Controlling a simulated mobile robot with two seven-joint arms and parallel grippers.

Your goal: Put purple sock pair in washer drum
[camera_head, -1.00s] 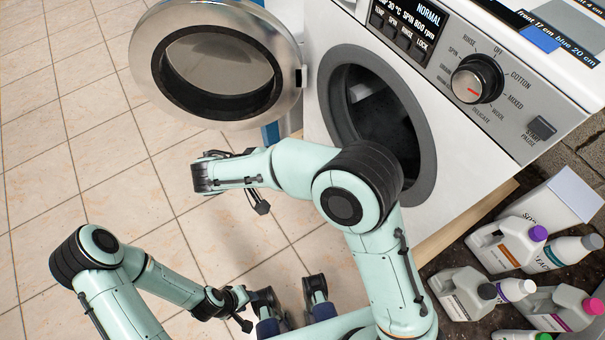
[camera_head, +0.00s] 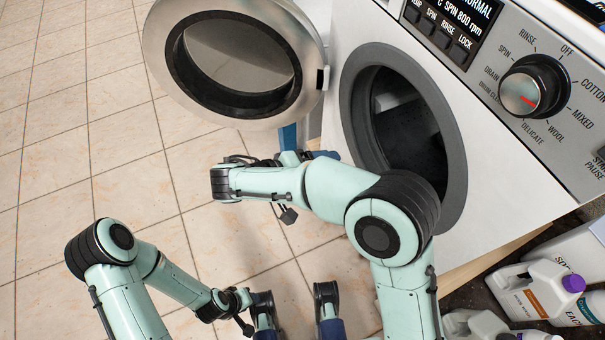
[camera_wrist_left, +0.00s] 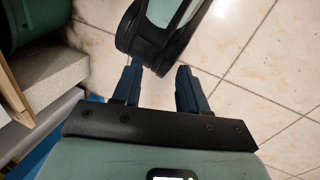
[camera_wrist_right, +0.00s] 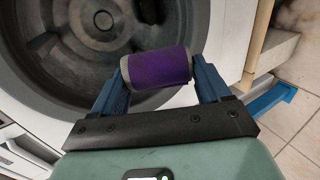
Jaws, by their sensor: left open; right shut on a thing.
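The purple sock pair (camera_wrist_right: 160,68), a roll with grey ends, is held crosswise between the fingertips of my right gripper (camera_wrist_right: 162,63). In the right wrist view it is in front of the washer drum (camera_wrist_right: 60,62), apparently outside the opening. In the head view the right gripper (camera_head: 306,157) is partly hidden behind my arm, beside the door opening, and I cannot make out the socks. The drum (camera_head: 405,130) is open and dark inside. My left gripper (camera_head: 298,330) is open and empty, low over the floor; its fingers also show in the left wrist view (camera_wrist_left: 158,70).
The round washer door (camera_head: 302,75) stands open to the left. Detergent bottles (camera_head: 540,290) stand at lower right. The tiled floor (camera_head: 100,170) at left is clear. My right arm crosses below the opening.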

